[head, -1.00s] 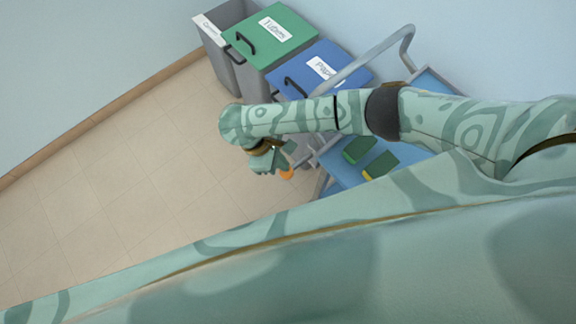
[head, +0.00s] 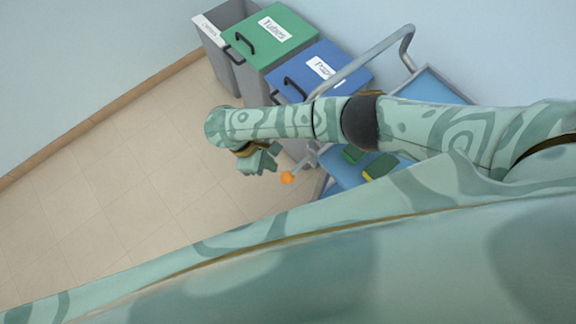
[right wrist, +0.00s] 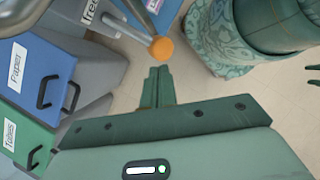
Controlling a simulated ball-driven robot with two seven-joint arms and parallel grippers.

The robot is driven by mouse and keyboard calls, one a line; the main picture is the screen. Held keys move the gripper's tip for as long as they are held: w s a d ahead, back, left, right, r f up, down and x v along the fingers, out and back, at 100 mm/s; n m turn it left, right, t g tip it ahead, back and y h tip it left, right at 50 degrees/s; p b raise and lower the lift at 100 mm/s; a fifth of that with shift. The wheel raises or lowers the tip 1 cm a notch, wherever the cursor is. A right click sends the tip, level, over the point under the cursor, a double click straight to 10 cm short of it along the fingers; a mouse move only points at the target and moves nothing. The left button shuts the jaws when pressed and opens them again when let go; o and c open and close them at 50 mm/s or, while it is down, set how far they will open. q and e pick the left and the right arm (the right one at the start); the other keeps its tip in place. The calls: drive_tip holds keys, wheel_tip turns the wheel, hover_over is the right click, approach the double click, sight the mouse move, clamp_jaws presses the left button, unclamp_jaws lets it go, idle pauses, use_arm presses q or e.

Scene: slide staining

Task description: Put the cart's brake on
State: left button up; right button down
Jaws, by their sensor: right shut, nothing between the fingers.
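The cart (head: 335,188), with blue shelves and a grey push handle (head: 362,62), stands to the right of the bins, partly hidden by my right arm. Its brake lever ends in an orange knob (head: 287,178), which also shows in the right wrist view (right wrist: 161,49). A label reading "free" (right wrist: 90,12) is near the lever there. My right gripper (head: 262,163) is just left of the knob. In the right wrist view its fingers (right wrist: 160,70) are shut and empty, pointing at the knob with a small gap apparent. My left gripper is not seen for sure.
Green and yellow items (head: 380,166) lie on the cart. The tiled floor (head: 130,180) to the left is clear.

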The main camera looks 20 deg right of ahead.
drive_tip(key=p+v, duration=0.7)
drive_tip(key=v, duration=0.9)
drive_tip(key=shift+r, duration=0.15)
